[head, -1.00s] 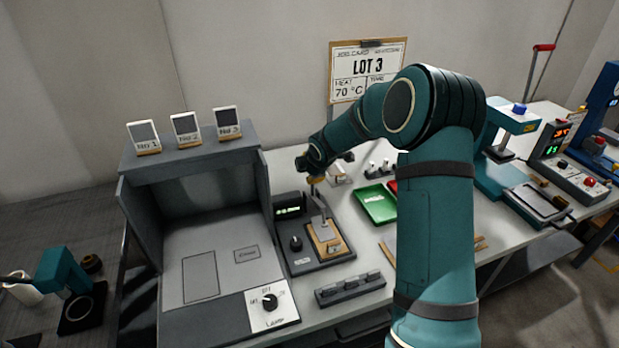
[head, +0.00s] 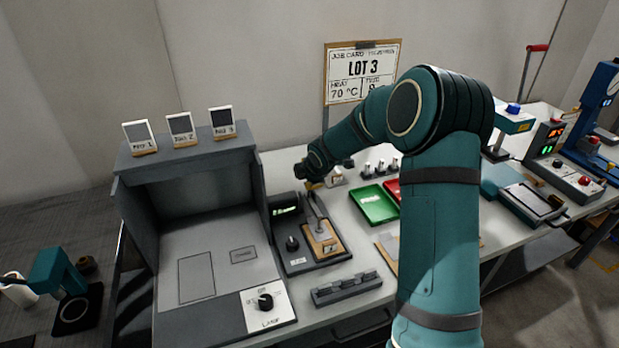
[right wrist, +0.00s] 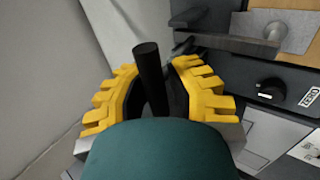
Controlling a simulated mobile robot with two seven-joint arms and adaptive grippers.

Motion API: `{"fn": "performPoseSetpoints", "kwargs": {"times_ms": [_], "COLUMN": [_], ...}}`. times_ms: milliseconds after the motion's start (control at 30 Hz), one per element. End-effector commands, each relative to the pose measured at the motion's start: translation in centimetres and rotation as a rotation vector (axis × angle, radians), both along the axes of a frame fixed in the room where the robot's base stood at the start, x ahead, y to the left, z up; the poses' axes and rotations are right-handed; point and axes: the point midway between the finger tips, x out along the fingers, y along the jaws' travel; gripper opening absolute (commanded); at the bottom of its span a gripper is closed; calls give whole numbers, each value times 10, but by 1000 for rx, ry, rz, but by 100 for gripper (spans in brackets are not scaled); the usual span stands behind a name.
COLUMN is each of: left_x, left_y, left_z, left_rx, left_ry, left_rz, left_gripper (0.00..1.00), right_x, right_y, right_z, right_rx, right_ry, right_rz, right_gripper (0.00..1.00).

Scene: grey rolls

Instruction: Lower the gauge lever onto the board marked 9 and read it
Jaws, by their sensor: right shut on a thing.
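The gauge (head: 297,262) is a dark box with a lit green display (head: 286,211), whose digits are too blurred to read, and a black knob. A small wooden board (head: 321,246) lies on its plate under the slanting lever (head: 313,206). A number on the board's front label cannot be made out. My right gripper (head: 312,183) is above and behind the board, shut on the lever's handle. In the right wrist view, the black handle (right wrist: 149,75) stands between the yellow fingers, and the grey lever arm (right wrist: 225,43) runs right to a round tip (right wrist: 275,32) over a grey surface; contact is unclear.
A grey booth (head: 187,230) with a lamp switch (head: 265,301) stands left of the gauge. A slotted dark block (head: 346,289) lies in front. Green (head: 375,204) and red trays are to the right, partly behind my arm. A job card (head: 362,72) reads LOT 3.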

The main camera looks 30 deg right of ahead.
Motion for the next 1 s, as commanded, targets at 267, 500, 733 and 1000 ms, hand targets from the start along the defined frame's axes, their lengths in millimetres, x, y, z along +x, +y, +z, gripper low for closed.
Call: {"fn": "performPoseSetpoints", "kwargs": {"times_ms": [267,500,733,1000], "left_x": [0,0,0,0], "left_y": [0,0,0,0], "left_z": [0,0,0,0], "left_rx": [0,0,0,0], "left_ry": [0,0,0,0], "left_rz": [0,0,0,0], "left_gripper": [34,34,34,34], "right_x": [-5,-4,-7,-33], "right_y": [4,2,3,9], "right_z": [-8,-6,2,41], "right_rx": [6,3,3,3], "right_ry": [23,16,11,11], "right_rz": [4,2,1,1], "right_gripper": [65,75,75,75]}}
